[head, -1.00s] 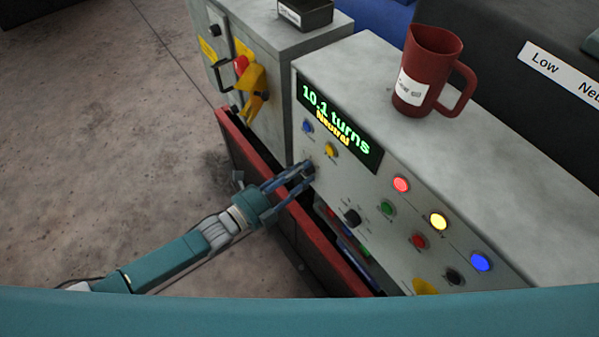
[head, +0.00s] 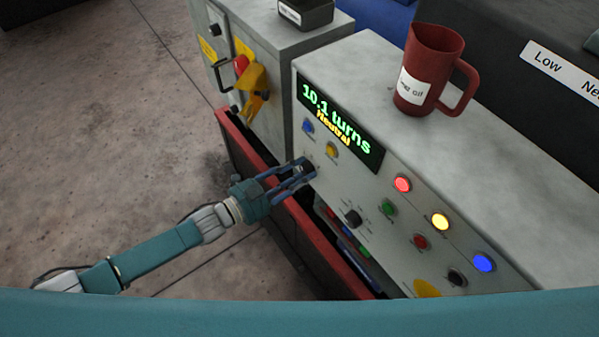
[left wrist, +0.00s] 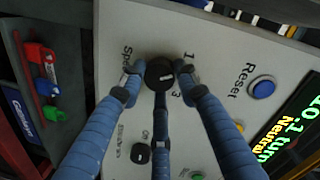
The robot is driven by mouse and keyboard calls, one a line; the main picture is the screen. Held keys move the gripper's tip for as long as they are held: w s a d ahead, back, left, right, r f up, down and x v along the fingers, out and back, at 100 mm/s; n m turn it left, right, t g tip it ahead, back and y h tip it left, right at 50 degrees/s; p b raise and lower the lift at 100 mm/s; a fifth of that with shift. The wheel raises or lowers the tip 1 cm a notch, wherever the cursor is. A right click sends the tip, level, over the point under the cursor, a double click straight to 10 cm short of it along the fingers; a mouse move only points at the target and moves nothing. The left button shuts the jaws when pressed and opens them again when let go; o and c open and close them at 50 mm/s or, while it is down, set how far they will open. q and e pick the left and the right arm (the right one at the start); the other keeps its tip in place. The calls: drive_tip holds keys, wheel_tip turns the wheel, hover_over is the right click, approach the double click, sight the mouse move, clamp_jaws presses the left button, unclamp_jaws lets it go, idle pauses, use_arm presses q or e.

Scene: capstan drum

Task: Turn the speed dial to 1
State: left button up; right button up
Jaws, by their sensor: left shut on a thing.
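The speed dial is a round black knob (left wrist: 159,72) on the pale grey panel, between the label "Speed" and printed numbers, of which a 1 and a 3 can be read. In the head view the dial (head: 308,168) sits below the display and is partly covered by my fingers. My left gripper (head: 301,173) is shut on the dial; in the left wrist view its blue fingers (left wrist: 160,82) close around the knob from both sides, with a third finger below. Which number the dial points at cannot be told. My right gripper is not in view.
The display (head: 340,123) reads "10.1 turns" and "Neutral". Blue and yellow buttons sit just above the dial, and a second black knob (head: 353,217) lies to its lower right. A red mug (head: 428,70) stands on the panel top. A red-edged tray (head: 318,247) runs below.

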use_arm(q)
drive_tip(key=shift+n, duration=1)
drive_tip(key=shift+r, duration=0.1)
drive_tip(key=o, duration=1.1)
drive_tip(key=shift+s+a, duration=0.2)
drive_tip(key=shift+a, duration=0.2)
drive_tip(key=v, duration=1.1)
drive_tip(key=shift+r, duration=0.1)
